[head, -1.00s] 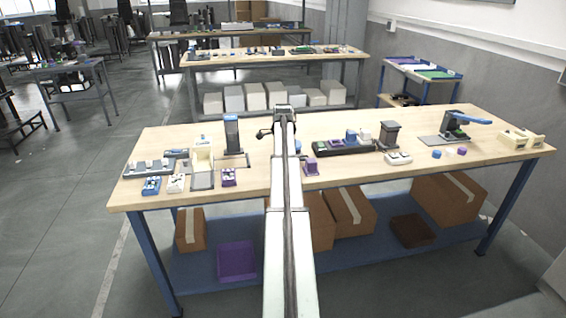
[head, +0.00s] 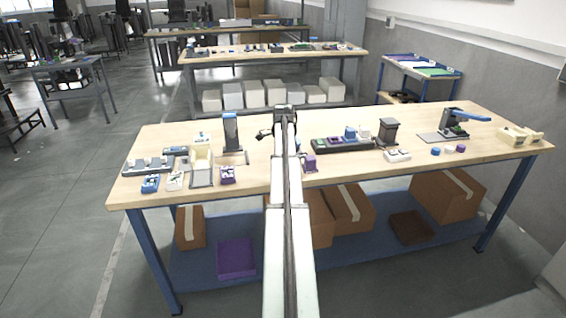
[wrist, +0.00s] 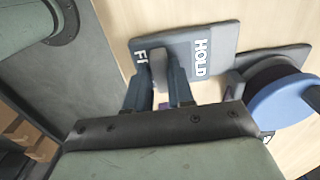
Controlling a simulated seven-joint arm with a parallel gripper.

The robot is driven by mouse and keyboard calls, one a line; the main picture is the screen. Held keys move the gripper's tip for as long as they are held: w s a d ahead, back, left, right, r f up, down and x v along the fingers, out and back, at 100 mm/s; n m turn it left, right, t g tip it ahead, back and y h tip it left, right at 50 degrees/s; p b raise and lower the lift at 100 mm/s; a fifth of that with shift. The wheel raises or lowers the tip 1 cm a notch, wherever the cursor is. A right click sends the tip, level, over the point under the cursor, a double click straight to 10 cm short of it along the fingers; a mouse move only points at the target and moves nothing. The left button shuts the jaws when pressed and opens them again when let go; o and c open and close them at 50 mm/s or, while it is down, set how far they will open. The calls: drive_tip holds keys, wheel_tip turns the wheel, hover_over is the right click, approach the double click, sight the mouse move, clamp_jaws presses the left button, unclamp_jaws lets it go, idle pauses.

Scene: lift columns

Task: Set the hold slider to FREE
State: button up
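In the wrist view a grey plate (wrist: 223,43) lies on the wooden top, with white lettering HOLD at its right part and FR at its left, the rest of that word covered. A grey upright slider tab (wrist: 158,66) stands beside the FR lettering, away from HOLD. My gripper (wrist: 163,76) has its two dark fingers on either side of the tab, at the plate. Whether the fingers press on the tab cannot be told. In the head view my arm points straight at the table and hides the plate and my fingers.
A blue round part (wrist: 285,103) on a grey base sits just right of my gripper in the wrist view. In the head view the workbench (head: 340,185) holds several small fixtures, including a tall grey-blue stand (head: 230,132) left of my arm and a dark tray (head: 342,146) right of it.

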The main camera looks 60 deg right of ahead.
drive_tip(key=o, duration=0.4)
drive_tip(key=shift+s+a, duration=0.1)
wheel_tip(320, 180, up, 14)
drive_tip(key=shift+f, duration=0.1)
idle(0.5)
idle(0.5)
